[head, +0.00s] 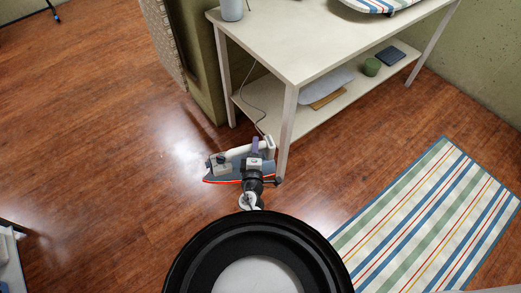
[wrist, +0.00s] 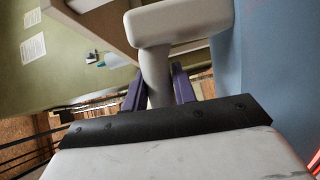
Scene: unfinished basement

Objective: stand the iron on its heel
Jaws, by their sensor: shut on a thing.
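The iron (head: 237,165) has a blue-grey body, a pale handle and a thin orange-red edge at its sole. In the head view it shows in front of the white table's near leg, over the wooden floor, with its pointed end toward the left. My gripper (head: 256,147) is shut on the iron's handle. In the wrist view the purple fingers of my gripper (wrist: 158,88) lie on either side of the pale handle (wrist: 157,68), and the blue body (wrist: 275,75) fills the right side. My wrist hides part of the iron. I cannot tell its exact height or tilt.
The white table (head: 285,45) stands just behind the iron, with a grey cup (head: 232,9) and a striped board (head: 381,3) on top. Its lower shelf (head: 293,112) holds a green pot (head: 371,66). A cord runs from the iron toward the table.

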